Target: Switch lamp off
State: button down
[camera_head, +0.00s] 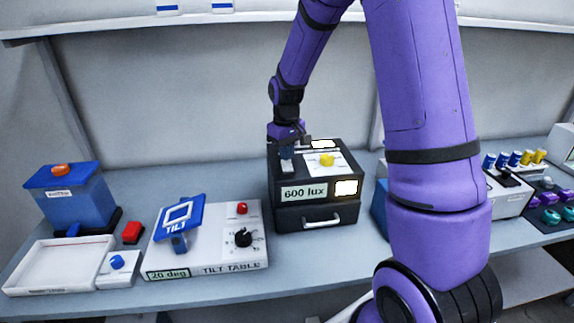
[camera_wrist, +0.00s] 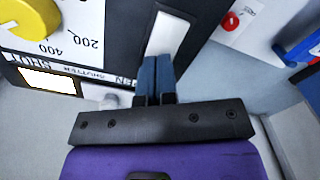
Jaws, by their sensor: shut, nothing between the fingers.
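The lamp box (camera_head: 317,216) is black, with a 600 lux display (camera_head: 304,193) on its front. A window on its front (camera_head: 346,188) and a panel at the back of its top (camera_head: 323,144) glow bright; the top panel also shows in the wrist view (camera_wrist: 48,81). A yellow dial knob (camera_head: 327,160) sits on top and shows in the wrist view (camera_wrist: 25,25). A pale rectangular plate (camera_wrist: 168,32) lies on the left of the top. My gripper (camera_wrist: 158,58) is shut and empty, its blue fingertips over one end of this plate. Whether they touch it I cannot tell.
A shutter slider (camera_wrist: 110,101) is close to my fingers. The tilt table (camera_head: 215,262), with its red button (camera_head: 241,208) and tilted blue plate (camera_head: 181,214), stands left of the box. A white tray (camera_head: 60,266) is farther left. Bench shows bare behind the tilt table.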

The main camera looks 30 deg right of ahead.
jog(key=shift+f, duration=0.65)
dwell(0.3)
jog(key=shift+r, duration=3.5)
